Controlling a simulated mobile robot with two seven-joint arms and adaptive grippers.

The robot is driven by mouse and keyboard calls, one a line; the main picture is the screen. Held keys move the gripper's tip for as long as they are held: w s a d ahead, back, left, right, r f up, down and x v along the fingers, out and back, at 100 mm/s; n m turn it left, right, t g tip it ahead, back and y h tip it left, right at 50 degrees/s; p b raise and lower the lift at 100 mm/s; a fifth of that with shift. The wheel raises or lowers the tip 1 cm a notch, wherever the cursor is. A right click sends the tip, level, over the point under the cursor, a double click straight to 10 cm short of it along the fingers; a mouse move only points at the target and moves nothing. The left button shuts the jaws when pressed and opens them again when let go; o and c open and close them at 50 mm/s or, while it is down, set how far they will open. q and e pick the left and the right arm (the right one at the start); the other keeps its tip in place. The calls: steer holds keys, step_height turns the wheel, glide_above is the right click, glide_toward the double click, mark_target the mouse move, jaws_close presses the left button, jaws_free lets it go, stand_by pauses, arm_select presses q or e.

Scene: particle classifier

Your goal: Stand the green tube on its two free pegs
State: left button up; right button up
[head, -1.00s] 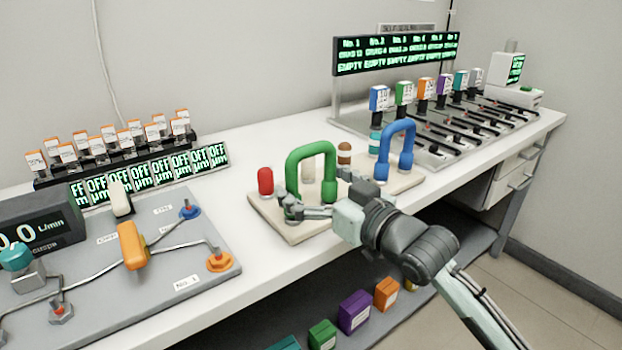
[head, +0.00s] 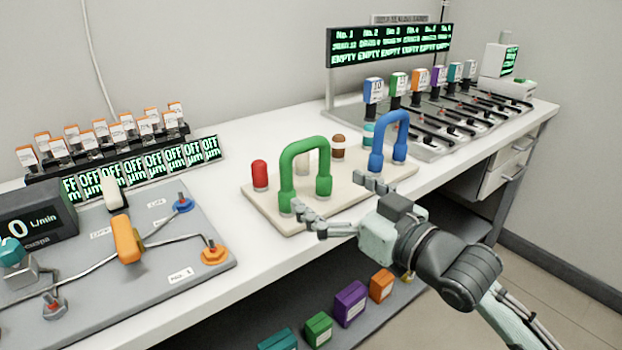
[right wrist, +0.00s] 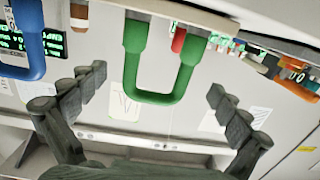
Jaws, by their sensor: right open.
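The green tube (head: 287,175) is an upright arch, with both thick ends down at the pale board (head: 263,216). The right wrist view shows the tube (right wrist: 154,97) upside down, both ends against the board edge (right wrist: 180,9). My right gripper (head: 328,193) is open and empty, in front of the tube and apart from it. Its fingers (right wrist: 158,82) are spread on either side of the tube in the right wrist view. My left gripper is not in view.
A red capped peg (head: 260,174) stands left of the tube. A brown capped peg (head: 338,146) and a pale peg stand behind it. A blue tube (head: 376,143) stands upright to the right. A grey valve panel (head: 110,270) lies at left; the bench front edge is clear.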

steer(key=v, duration=0.5)
steer(key=shift+s+d, duration=0.15)
steer(key=shift+s, duration=0.15)
steer(key=d+f+m+g+h, duration=0.1)
steer(key=d+f+h, duration=0.25)
steer(key=f, duration=0.55)
steer(key=w+d+f+m+g+h, duration=0.15)
steer(key=d+f, duration=0.25)
steer(key=f, duration=0.4)
steer(key=d+f+m+g+h, duration=0.1)
steer(key=d+f+m+h, duration=0.2)
steer(key=f, duration=0.6)
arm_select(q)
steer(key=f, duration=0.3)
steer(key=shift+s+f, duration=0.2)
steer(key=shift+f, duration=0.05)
arm_select(e)
steer(key=s+d+f+g+h, duration=0.2)
steer(key=s+d+f+g, duration=0.1)
steer(key=s+f, duration=0.7)
steer(key=s+d+f+g+h, duration=0.2)
steer(key=s+d+f+g, duration=0.2)
steer(key=s+f, duration=0.6)
step_height(320, 180, down, 4)
steer(key=shift+s+d+r, duration=0.15)
steer(key=shift+s+d, duration=0.2)
steer(key=shift+d, duration=0.7)
